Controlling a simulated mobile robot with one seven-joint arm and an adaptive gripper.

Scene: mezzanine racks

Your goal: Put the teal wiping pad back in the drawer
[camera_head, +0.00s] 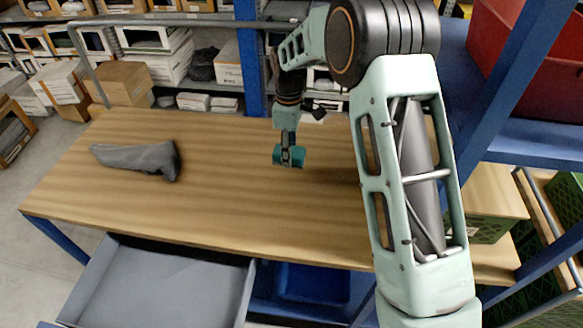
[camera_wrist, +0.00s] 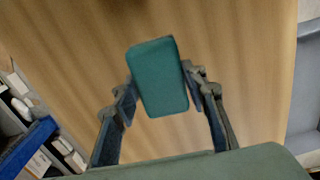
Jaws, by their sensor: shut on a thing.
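The teal wiping pad (camera_wrist: 157,77) is a small rounded block between the two fingers of my gripper (camera_wrist: 160,92) in the wrist view. My gripper is shut on it, one finger on each side. In the head view my gripper (camera_head: 289,153) holds the pad (camera_head: 289,159) over the middle of the wooden table (camera_head: 230,210); whether the pad touches the wood is hard to tell. The drawer (camera_head: 165,285) is grey, pulled open below the table's front edge at the lower left, and its visible inside is empty.
A grey crumpled cloth-like item (camera_head: 138,158) lies on the table's left part. A blue bin (camera_head: 312,282) sits under the table, right of the drawer. A blue rack post (camera_head: 249,60) rises behind the table, and blue shelving with a red bin (camera_head: 510,55) stands at right.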

